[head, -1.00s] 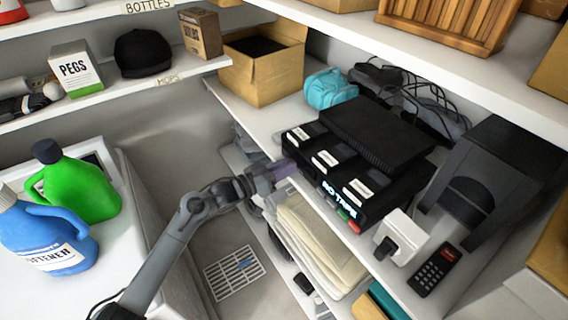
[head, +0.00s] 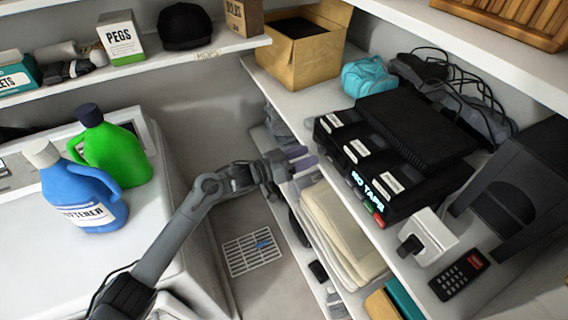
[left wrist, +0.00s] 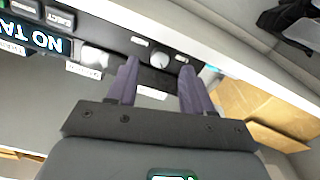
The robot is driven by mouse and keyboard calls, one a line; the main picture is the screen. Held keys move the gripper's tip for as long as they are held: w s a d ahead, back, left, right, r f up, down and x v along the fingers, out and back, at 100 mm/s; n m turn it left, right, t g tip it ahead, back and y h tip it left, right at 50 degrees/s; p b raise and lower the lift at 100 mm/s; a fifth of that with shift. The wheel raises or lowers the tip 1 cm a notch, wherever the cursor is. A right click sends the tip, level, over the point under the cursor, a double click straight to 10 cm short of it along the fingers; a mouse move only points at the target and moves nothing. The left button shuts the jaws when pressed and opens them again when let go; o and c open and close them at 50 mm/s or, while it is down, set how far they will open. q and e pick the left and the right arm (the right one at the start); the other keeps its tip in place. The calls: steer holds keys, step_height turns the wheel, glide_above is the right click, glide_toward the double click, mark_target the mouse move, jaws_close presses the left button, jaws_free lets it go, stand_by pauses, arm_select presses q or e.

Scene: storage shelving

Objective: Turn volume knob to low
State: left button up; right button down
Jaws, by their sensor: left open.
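The black tape player (head: 395,165) sits on the right-hand shelf, its front lit with "NO TAPE". In the left wrist view its front (left wrist: 125,35) appears upside down. A small round knob (left wrist: 160,60) sits between my fingertips there, and a larger pale knob (left wrist: 95,57) is left of them, nearer the display (left wrist: 35,38). I cannot read which is the volume knob. My left gripper (head: 300,157) is at the player's left front end; its purple fingers (left wrist: 160,69) are open, one on each side of the small knob. I cannot tell if they touch it.
A white shelf edge (head: 350,222) runs below the player, with folded cloths (head: 340,235) underneath. A white plug box (head: 430,238) and a remote (head: 458,275) lie right of it. A cardboard box (head: 300,55) stands behind. Blue and green bottles (head: 85,200) stand left.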

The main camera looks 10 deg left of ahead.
arm_select(q)
steer(key=b+v, duration=0.1)
steer(key=v, duration=0.6)
steer(key=shift+s+a, duration=0.2)
steer(key=shift+a, duration=0.05)
